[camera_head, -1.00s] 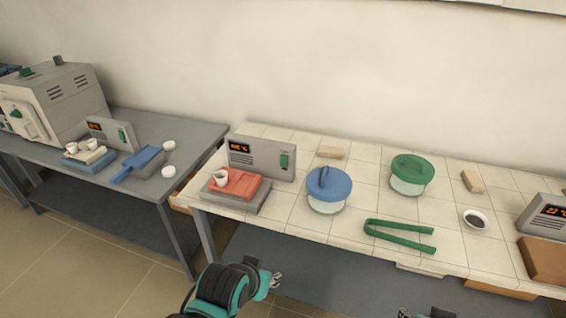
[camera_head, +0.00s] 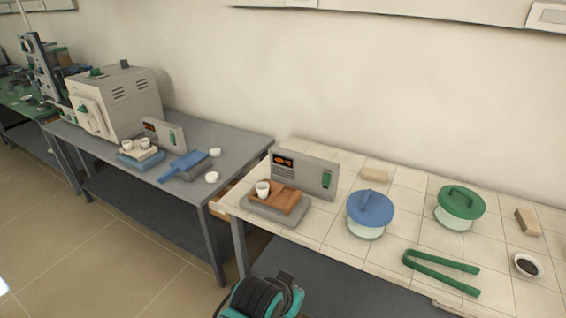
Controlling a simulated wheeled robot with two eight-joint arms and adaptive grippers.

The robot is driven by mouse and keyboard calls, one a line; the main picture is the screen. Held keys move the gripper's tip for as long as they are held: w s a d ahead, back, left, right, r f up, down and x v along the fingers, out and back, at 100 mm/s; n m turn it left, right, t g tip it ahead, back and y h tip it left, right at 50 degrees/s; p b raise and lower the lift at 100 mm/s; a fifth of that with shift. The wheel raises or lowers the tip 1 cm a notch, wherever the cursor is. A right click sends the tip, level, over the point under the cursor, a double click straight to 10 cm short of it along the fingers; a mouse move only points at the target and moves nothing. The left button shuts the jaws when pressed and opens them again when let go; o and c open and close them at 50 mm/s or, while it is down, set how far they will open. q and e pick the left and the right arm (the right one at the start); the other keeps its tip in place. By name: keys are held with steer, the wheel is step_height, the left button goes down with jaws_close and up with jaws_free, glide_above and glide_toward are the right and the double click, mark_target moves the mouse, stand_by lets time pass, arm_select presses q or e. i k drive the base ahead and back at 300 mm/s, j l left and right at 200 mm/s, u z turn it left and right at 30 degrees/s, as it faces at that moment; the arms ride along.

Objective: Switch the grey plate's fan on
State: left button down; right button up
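The grey plate (camera_head: 262,212) sits on the tiled table, with a brown slab (camera_head: 285,201) and a small white cup (camera_head: 263,189) on it. Behind it stands a grey control panel (camera_head: 308,177) with a lit orange display (camera_head: 284,160), too small to read, and a green switch (camera_head: 326,180) at its right end. I cannot tell the switch's position. My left arm (camera_head: 262,297), black and teal, shows at the bottom edge, in front of the table and apart from the plate; its fingers cannot be made out. My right gripper is not in view.
A blue-lidded jar (camera_head: 370,209), a green-lidded jar (camera_head: 460,203), green tongs (camera_head: 440,273) and a dark-filled bowl (camera_head: 527,265) stand right of the plate. A grey table (camera_head: 240,146) at left holds a furnace (camera_head: 118,100) and a blue plate (camera_head: 140,161). A gap separates the tables.

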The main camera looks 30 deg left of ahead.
mark_target(327, 178)
steer(key=i+j+u, duration=0.25)
steer(key=i+j, duration=0.15)
steer(key=j, duration=0.25)
steer(key=i+j+u, duration=0.3)
steer(key=i+j, duration=0.15)
steer(key=j, duration=0.15)
